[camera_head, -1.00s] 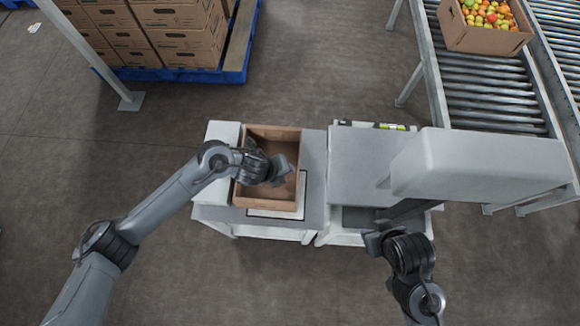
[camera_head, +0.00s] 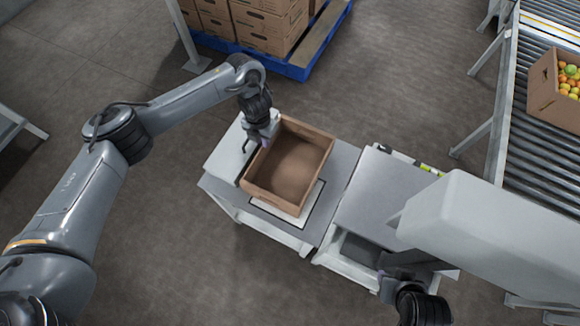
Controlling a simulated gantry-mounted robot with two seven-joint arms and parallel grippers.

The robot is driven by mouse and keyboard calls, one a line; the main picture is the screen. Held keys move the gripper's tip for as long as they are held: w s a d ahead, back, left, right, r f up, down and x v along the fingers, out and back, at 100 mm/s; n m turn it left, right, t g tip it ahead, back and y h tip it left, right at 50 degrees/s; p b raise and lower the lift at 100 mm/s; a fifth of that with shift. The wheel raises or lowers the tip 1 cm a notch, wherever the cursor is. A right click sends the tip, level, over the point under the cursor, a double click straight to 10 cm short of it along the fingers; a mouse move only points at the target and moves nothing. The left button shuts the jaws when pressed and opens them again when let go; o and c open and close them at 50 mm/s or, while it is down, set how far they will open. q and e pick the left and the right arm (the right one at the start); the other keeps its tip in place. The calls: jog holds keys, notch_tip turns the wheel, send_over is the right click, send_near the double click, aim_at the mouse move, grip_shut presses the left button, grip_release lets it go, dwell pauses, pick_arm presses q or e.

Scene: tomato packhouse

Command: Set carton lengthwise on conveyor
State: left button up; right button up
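An empty brown open-top carton (camera_head: 290,203) sits on a white plate (camera_head: 303,213) on the grey work table, its long sides slanting in the picture. My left gripper (camera_head: 254,158) is at the carton's upper left wall, pointing down. A dark finger shows along the outside of that wall; whether the fingers are closed on the wall is not clear. The roller conveyor (camera_head: 513,130) runs along the right side, apart from the carton. My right gripper (camera_head: 385,280) is low at the right, beside the table's near edge, partly out of clear view; its fingers cannot be made out.
Another carton (camera_head: 545,92) filled with tomatoes stands on the conveyor. A large white machine body (camera_head: 490,225) overhangs the right part of the table. Stacked cartons (camera_head: 262,28) stand on a blue pallet (camera_head: 292,68) at the back. Bare table top lies right of the carton.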

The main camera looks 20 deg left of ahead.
aim_at(262, 147)
pick_arm(q)
jog(key=f+b, duration=0.1)
jog(key=f, duration=0.1)
jog(key=s+f+b, duration=0.1)
jog(key=f, duration=0.2)
jog(key=shift+s, duration=0.1)
jog(key=shift+f+b, duration=0.3)
jog(key=shift+f, duration=0.05)
grip_shut()
